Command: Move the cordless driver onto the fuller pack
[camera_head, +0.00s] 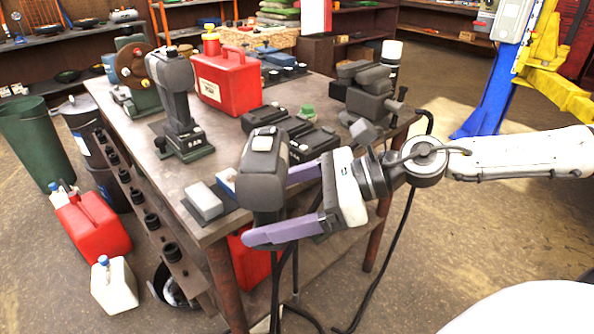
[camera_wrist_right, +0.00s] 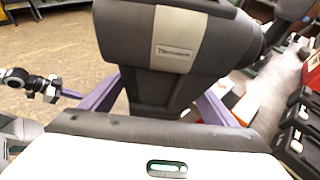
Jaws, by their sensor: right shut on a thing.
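My right gripper (camera_head: 270,208) is shut on a cordless driver (camera_head: 262,180), its purple fingers on either side of the grip. A second grey driver (camera_head: 175,85) stands on a dark green labelled base (camera_head: 187,147) to the left. My left gripper is not in view.
The brown bench (camera_head: 225,168) has bare room between the second driver and the packs. A grey block (camera_head: 204,202) lies at its front edge. A red fuel can (camera_head: 228,80) stands behind the packs.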

